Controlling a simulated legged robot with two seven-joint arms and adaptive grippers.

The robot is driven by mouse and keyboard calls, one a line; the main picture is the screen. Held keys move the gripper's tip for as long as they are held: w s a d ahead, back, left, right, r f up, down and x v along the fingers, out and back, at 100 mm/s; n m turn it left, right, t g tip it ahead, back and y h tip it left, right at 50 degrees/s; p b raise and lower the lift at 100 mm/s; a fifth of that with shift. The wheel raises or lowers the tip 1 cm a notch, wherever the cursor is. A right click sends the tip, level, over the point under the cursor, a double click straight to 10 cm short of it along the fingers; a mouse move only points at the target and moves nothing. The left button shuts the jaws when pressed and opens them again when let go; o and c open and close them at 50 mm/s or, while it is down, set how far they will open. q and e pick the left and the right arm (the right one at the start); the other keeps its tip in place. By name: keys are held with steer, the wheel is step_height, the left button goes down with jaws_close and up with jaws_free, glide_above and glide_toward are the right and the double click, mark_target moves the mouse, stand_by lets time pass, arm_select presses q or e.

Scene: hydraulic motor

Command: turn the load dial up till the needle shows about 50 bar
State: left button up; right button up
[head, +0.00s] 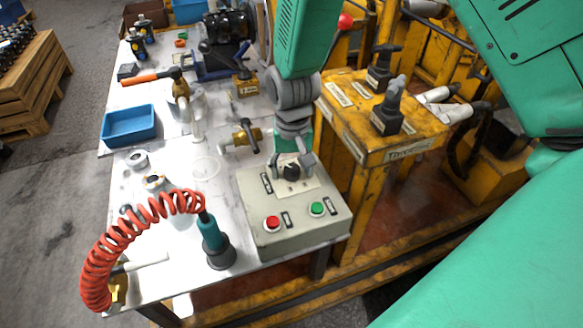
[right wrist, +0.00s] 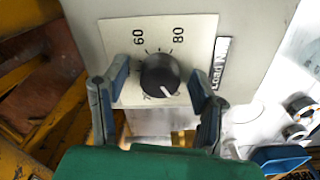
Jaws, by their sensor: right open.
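The load dial (head: 291,172) is a round black knob on the sloped top of a grey control box (head: 262,232). In the right wrist view the dial (right wrist: 160,74) sits on a pale plate with the numbers 60 and 80 in sight and a partly hidden "Load" label (right wrist: 219,64). My right gripper (head: 293,164) is open over the box, its fingers on either side of the dial. In the right wrist view, gaps show between the dial and both fingers of the gripper (right wrist: 158,82). No gauge needle can be made out. My left gripper is not in view.
A red button (head: 272,223) and a green button (head: 317,208) sit on the box near the dial. A teal tool (head: 215,243) with a coiled red hose (head: 110,235) stands left of it. A yellow lever stand (head: 345,120) is close on the right.

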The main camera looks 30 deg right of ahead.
steer(key=c, duration=1.1)
steer(key=shift+r+m+p, duration=0.15)
steer(key=shift+m+p, duration=0.35)
steer(key=shift+p, duration=0.25)
steer(key=m+p, duration=0.5)
steer(key=p, duration=0.1)
steer(key=shift+m, duration=0.4)
steer(key=m+p, duration=0.4)
steer(key=shift+w+m, duration=0.1)
steer(key=shift+m, duration=0.3)
steer(key=o, duration=1.1)
